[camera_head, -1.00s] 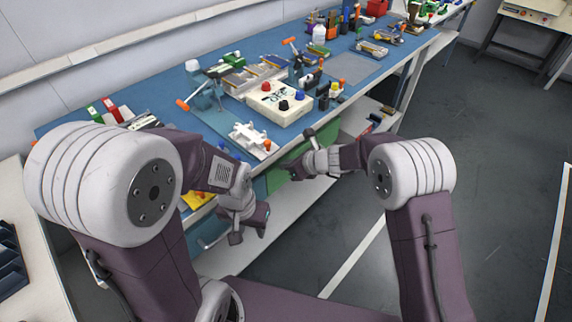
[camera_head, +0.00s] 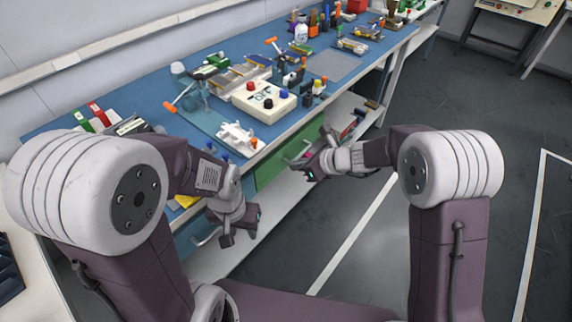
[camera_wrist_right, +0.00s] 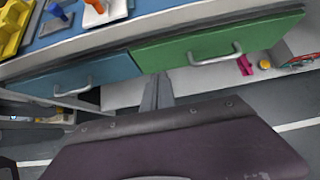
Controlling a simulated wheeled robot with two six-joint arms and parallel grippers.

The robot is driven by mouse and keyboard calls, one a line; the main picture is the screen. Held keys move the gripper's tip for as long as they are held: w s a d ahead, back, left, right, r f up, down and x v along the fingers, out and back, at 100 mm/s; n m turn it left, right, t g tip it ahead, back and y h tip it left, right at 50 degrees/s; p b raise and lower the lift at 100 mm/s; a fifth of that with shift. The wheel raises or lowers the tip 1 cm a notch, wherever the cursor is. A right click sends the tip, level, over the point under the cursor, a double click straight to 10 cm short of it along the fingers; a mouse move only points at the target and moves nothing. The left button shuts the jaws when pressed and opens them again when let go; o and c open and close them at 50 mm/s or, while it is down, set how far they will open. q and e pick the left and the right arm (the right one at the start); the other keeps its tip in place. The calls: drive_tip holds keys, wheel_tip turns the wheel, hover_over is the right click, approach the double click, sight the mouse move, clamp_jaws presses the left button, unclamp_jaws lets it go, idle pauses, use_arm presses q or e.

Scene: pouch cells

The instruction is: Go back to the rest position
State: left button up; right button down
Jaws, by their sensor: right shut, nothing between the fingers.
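My left gripper (camera_head: 240,232) hangs in front of the bench's near edge at the left in the head view, with its tip pointing down. Its fingers are too small there to tell open from shut. My right gripper (camera_head: 308,166) is in front of the green drawer, apart from the bench top. In the right wrist view its two fingers (camera_wrist_right: 158,92) are together with nothing between them. No object is seen in either gripper.
The blue-topped bench (camera_head: 345,66) holds a white box with knobs (camera_head: 264,102), a white fixture (camera_head: 238,138) and several tools. A green drawer (camera_wrist_right: 215,47) and a blue drawer (camera_wrist_right: 70,83) with handles face me. The grey floor (camera_head: 440,110) at right is clear.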

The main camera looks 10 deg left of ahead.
use_arm(q)
drive_tip(key=shift+s+d+r, duration=0.15)
drive_tip(key=shift+s+r, duration=0.05)
drive_tip(key=shift+r, duration=0.1)
use_arm(e)
drive_tip(key=shift+v, duration=1.05)
drive_tip(key=d+r+t, duration=0.1)
drive_tip(key=d+r, duration=0.3)
drive_tip(key=s+d+f+n+g+h, duration=0.2)
drive_tip(key=s+d+f+n+h, duration=0.2)
drive_tip(key=s+d+n, duration=0.65)
drive_tip(key=s+d+f+n+g+h, duration=0.3)
drive_tip(key=s+d+f+n+h, duration=0.1)
drive_tip(key=s+d+n, duration=0.65)
use_arm(q)
wheel_tip(320, 180, up, 18)
drive_tip(key=p, duration=1.8)
drive_tip(key=shift+r+p, duration=0.25)
drive_tip(key=shift+p, duration=0.05)
use_arm(e)
wheel_tip(320, 180, up, 18)
drive_tip(key=a+n, duration=0.1)
drive_tip(key=n, duration=0.1)
drive_tip(key=shift+a+n, duration=0.25)
drive_tip(key=shift+n, duration=0.15)
